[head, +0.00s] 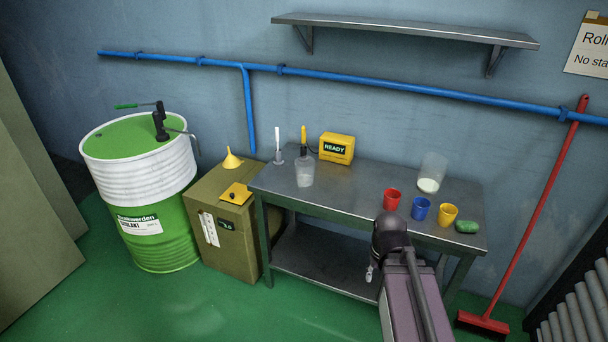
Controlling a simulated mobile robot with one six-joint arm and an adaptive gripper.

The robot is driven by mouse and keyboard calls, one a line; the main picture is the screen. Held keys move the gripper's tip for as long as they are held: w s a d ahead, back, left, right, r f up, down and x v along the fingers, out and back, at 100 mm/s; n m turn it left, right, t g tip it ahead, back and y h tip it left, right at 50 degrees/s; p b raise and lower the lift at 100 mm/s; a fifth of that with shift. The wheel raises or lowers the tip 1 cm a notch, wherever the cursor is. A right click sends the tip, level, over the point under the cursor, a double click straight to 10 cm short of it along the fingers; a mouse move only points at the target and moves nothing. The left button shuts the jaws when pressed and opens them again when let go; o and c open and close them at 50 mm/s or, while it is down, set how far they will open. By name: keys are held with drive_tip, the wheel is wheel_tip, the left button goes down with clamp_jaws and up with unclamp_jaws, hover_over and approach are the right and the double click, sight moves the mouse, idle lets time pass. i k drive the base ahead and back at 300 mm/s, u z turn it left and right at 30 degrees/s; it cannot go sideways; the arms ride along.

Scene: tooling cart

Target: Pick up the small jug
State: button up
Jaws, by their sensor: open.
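No thing in view is clearly marked as the small jug. A clear vessel (432,172) with white contents stands upright at the right back of the metal table (350,192). A clear, bottle-like vessel (305,174) stands at the table's left. A red cup (392,200), a blue cup (420,208) and a yellow cup (447,215) stand along the right front; any handles are too small to tell. A small pale part of my gripper (371,273) shows beside my arm's dark joint, below the tabletop edge. The gripper is mostly hidden, open, and apart from the vessels.
A yellow READY box (336,148) and a white-handled tool (278,149) are on the table's left. A green lump (467,227) lies at its right edge. A green-white drum (145,200) and an olive cabinet (222,232) stand left. A red broom (540,215) leans right.

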sight(305, 165)
drive_tip(key=u, duration=0.05)
drive_tip(key=i, duration=1)
drive_tip(key=z, duration=0.05)
